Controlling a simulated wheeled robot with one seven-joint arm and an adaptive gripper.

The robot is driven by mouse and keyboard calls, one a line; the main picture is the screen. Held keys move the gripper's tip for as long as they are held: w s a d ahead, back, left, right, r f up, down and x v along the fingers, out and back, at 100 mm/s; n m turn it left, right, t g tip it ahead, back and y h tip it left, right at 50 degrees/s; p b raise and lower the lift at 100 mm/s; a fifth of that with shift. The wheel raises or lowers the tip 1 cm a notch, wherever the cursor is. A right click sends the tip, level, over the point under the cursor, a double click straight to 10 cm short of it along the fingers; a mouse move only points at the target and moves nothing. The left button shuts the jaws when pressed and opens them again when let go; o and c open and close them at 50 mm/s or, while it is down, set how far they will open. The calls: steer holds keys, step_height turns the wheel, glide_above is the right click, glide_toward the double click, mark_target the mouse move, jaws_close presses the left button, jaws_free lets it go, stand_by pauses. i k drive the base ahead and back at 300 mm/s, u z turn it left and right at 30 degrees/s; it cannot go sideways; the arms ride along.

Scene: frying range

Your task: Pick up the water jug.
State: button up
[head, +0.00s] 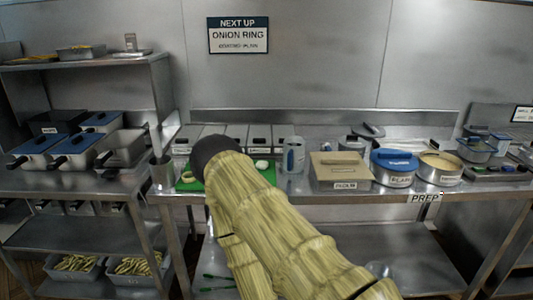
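A grey-blue jug-like container with a pale lower part (293,155) stands upright on the prep counter in the head view, just right of the green board. It is the thing that looks most like the water jug, but it is small and I see no label on it. My arm, in a yellow-green sleeve, reaches up from the bottom and ends in a dark rounded part left of the jug. That dark end looks apart from the jug in the picture. My gripper's fingers do not show.
A green cutting board (187,184) with cut onion lies partly behind my arm. A metal cup (162,173) stands to its left. A beige lidded box (341,171) and a blue-lidded pot (394,168) stand right of the jug. Lidded bins (258,137) line the back.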

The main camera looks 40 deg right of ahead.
mark_target(294, 147)
steer(key=z, duration=0.45)
steer(key=i, duration=1.1)
steer(key=z, duration=0.75)
